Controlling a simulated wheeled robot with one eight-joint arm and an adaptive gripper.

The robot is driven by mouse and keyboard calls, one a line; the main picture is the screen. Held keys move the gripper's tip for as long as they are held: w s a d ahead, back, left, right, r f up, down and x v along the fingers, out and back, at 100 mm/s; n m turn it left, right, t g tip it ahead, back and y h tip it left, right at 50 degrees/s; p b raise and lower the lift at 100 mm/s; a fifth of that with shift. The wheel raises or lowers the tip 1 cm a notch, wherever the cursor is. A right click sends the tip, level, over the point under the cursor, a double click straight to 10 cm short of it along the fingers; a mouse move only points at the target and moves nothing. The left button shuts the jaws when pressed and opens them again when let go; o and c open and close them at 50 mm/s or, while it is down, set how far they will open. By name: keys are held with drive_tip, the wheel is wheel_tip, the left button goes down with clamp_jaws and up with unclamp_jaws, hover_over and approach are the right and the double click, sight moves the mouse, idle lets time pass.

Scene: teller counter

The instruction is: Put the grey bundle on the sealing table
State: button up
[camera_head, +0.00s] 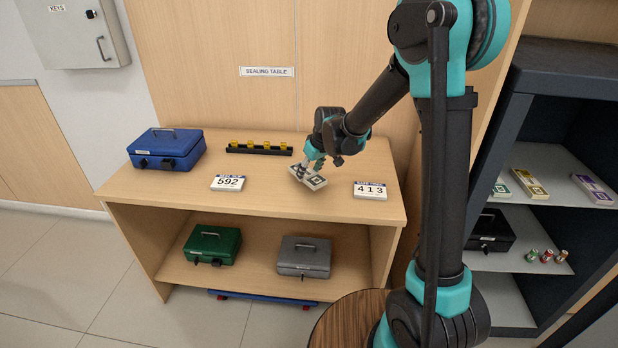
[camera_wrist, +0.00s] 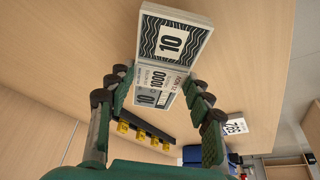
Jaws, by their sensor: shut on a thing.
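The grey bundle (camera_head: 309,180) is a banded stack of notes; in the wrist view the bundle (camera_wrist: 172,42) shows a "10" and a band reading 1000. My gripper (camera_head: 313,163) is shut on it, and the fingers (camera_wrist: 158,92) stand on both sides of its band in the wrist view. The bundle is tilted over the right half of the sealing table (camera_head: 270,204), under the sign "SEALING TABLE" (camera_head: 267,72). I cannot tell whether it touches the top.
On the table are a blue cash box (camera_head: 166,150), a black strip with yellow pieces (camera_head: 258,149), and number cards 592 (camera_head: 228,183) and 413 (camera_head: 370,190). Green (camera_head: 212,244) and grey (camera_head: 304,257) boxes sit below. A dark shelf (camera_head: 545,160) with bundles stands right. The front middle is clear.

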drive_tip(key=shift+f, duration=1.25)
drive_tip(key=shift+f, duration=0.15)
drive_tip(key=o, duration=1.2)
drive_tip(key=v, duration=1.2)
drive_tip(key=shift+r, duration=0.25)
drive_tip(key=s+d+f+m+h, duration=0.1)
drive_tip(key=s+d+f+m, duration=0.2)
drive_tip(key=s+d, duration=0.4)
drive_tip(key=s+d+f+m+h, duration=0.1)
drive_tip(key=s+d+f+m, duration=0.1)
drive_tip(key=s+d, duration=0.6)
drive_tip(key=s+d+f+m+h, duration=0.1)
drive_tip(key=s+d+f+m, duration=0.2)
drive_tip(key=s+d+f, duration=0.2)
drive_tip(key=shift+s+d+m+t, duration=0.2)
drive_tip(key=shift+s+d, duration=0.4)
drive_tip(key=shift+s, duration=0.3)
drive_tip(key=shift+s+d+m+t, duration=0.1)
drive_tip(key=shift+s+d+t, duration=0.1)
drive_tip(key=shift+s+d, duration=0.55)
drive_tip(key=shift+s+a+r, duration=0.1)
drive_tip(key=shift+a, duration=0.05)
